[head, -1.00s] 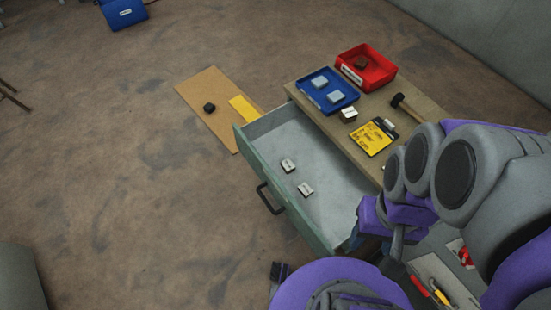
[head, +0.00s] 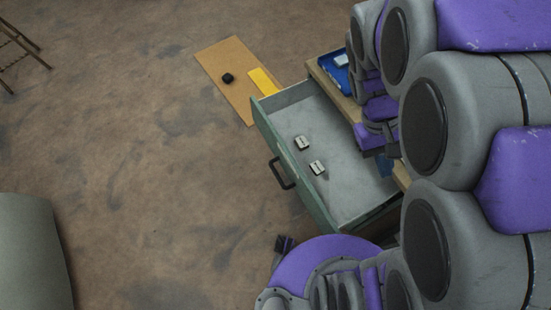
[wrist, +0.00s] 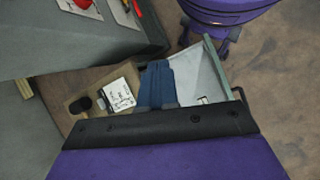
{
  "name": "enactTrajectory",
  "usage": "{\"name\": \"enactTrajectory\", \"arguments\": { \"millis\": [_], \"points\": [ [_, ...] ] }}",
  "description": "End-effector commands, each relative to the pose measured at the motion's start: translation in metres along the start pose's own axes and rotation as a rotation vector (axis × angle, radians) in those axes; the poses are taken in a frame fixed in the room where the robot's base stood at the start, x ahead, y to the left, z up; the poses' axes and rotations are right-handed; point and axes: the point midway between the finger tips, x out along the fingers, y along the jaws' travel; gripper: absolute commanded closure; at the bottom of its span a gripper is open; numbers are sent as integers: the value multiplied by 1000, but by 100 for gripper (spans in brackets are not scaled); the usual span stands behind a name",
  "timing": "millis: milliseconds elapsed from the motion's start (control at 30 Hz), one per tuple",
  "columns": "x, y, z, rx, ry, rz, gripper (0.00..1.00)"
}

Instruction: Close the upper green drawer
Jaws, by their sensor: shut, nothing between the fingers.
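The upper green drawer (head: 292,165) is pulled out from the cabinet, with a grey interior, a green front and a black handle (head: 282,173). Two small light boxes (head: 309,155) lie inside it. In the wrist view part of the drawer (wrist: 196,66) shows to the right of my fingers. My gripper (wrist: 157,68) has blue fingers held together with nothing between them, and appears above the edge between cabinet top and drawer interior. In the head view a blue fingertip (head: 385,166) shows by the drawer's inner end; the rest is hidden by my arm. Contact cannot be told.
The cabinet top (head: 348,104) holds a blue tray (head: 333,68), mostly hidden by my arm. A white-labelled item (wrist: 117,96) lies there in the wrist view. A brown board (head: 227,70) with a black object is on the floor behind. Floor left of the drawer is clear.

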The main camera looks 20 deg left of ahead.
Motion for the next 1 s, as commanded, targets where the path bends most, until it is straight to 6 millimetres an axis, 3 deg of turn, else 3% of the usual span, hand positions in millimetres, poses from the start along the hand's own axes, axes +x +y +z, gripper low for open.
{"name": "enactTrajectory", "arguments": {
  "millis": [233,467,767,1000],
  "points": [
    [-8,-8,-64,-188,-88,186,100],
    [-11,-33,-126,-363,-149,362,100],
    [-2,-93,-199,-598,-220,599,100],
    [19,-160,-248,-789,-262,790,100]
  ]
}}
